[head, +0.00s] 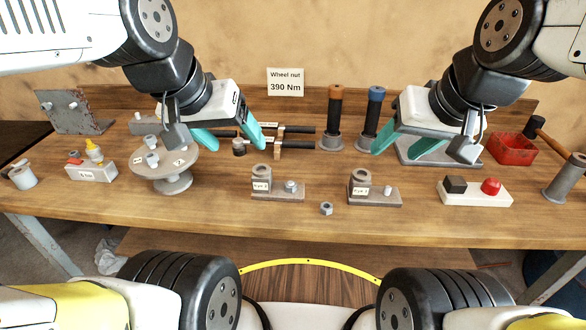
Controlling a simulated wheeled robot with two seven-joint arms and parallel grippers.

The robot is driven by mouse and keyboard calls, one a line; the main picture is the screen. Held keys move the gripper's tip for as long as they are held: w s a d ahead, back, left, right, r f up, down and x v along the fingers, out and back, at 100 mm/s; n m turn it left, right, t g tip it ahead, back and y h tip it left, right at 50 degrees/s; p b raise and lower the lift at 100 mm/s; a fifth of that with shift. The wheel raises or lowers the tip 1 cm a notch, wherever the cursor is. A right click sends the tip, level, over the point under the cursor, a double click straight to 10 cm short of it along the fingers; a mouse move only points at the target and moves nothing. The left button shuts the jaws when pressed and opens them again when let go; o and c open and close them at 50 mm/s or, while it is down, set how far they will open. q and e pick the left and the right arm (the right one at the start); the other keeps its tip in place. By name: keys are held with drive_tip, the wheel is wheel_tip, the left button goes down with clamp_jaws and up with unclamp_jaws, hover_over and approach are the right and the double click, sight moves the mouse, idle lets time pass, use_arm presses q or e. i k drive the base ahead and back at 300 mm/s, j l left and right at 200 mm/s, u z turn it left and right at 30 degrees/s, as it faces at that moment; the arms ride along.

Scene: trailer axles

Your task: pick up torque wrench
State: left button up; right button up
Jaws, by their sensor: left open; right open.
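Two long dark bar-shaped tools lie level on small wooden rests at the back middle of the bench, one (296,128) behind the other (296,145). They look like wrenches; a small label by the rear one is too small to read, and I cannot tell which is the torque wrench. My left gripper (232,142) is open with teal fingers over the left part of these tools, whose left ends are partly hidden. I see nothing held in it. My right gripper (405,146) is open and empty, right of the tools, above a grey plate (446,158).
An orange-topped cylinder (336,110) and a blue-topped one (373,110) stand upright between the grippers. A round grey stand (172,180) is at left. Two grey blocks (290,193) (387,198) and a nut (326,208) sit in front. A sign (285,82) reads "Wheel nut 390 Nm".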

sight(239, 148)
drive_tip(key=i+j+u, duration=0.1)
drive_tip(key=u, duration=0.35)
drive_tip(key=i+j+u, duration=0.2)
drive_tip(key=u, duration=0.2)
